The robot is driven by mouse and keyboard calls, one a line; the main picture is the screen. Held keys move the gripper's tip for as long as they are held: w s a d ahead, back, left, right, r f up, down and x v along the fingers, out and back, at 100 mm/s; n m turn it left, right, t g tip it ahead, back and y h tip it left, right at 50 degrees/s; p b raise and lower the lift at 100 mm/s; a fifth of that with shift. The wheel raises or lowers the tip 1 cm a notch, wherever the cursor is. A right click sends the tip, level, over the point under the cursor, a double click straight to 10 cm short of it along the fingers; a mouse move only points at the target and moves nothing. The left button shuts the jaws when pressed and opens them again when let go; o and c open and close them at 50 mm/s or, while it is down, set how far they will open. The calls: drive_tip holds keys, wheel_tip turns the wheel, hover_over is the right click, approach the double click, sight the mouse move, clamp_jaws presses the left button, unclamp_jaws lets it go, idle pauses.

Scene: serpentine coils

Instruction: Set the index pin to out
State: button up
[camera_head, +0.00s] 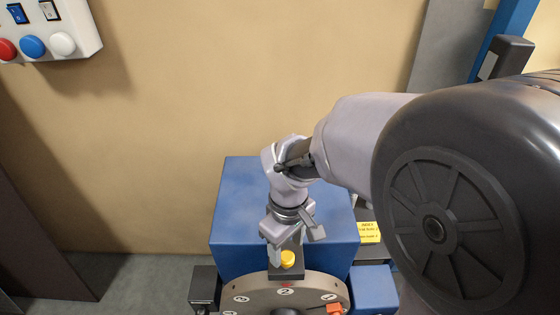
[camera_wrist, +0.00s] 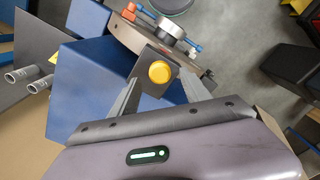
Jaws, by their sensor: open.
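The index pin shows as a yellow round knob (camera_head: 288,258) on a dark block (camera_head: 287,272) at the rim of a grey numbered disc (camera_head: 265,291). The knob also shows in the wrist view (camera_wrist: 160,72), between the fingertips. My gripper (camera_head: 277,252) is open above the knob, with one finger on each side. In the wrist view my gripper (camera_wrist: 160,88) shows both fingers apart from the knob. The knob's shaft is hidden, so I cannot tell how far it stands out.
A blue cabinet (camera_head: 232,215) stands behind the disc. An orange part (camera_head: 334,308) sits at the disc's right. A control box with red, blue and white buttons (camera_head: 62,44) hangs on the wall at upper left. A yellow label (camera_head: 369,232) is right of the cabinet.

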sight(287, 256)
wheel_tip(287, 256, down, 3)
drive_tip(key=shift+f, duration=0.15)
clamp_jaws()
idle(1.4)
